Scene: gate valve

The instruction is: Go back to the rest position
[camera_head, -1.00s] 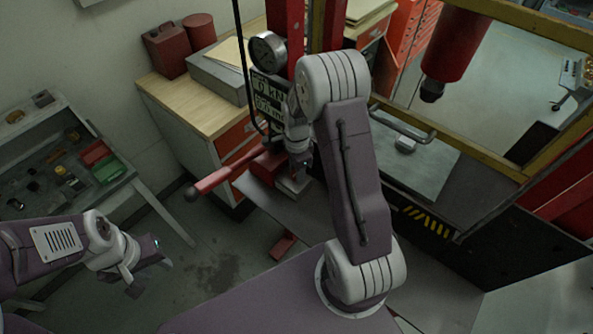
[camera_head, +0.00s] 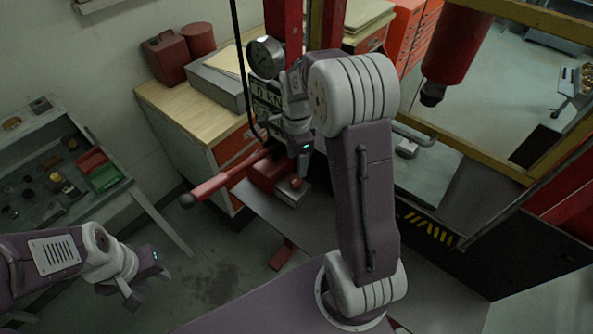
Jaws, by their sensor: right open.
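My right arm stands in the middle of the head view, and its gripper (camera_head: 303,163) is open. It hangs just above a red pump body (camera_head: 268,172) with a small red knob (camera_head: 297,183). The gripper appears clear of the knob and holds nothing that I can see. My left gripper (camera_head: 146,286) is at the lower left, over the floor and away from everything. Its two fingers look apart, with nothing between them.
A red lever (camera_head: 225,183) with a black ball end sticks out left from the pump. A gauge (camera_head: 267,57) and a display box stand behind my right wrist. The yellow-and-red press frame (camera_head: 480,160) is at right. A parts bench (camera_head: 45,165) is at left.

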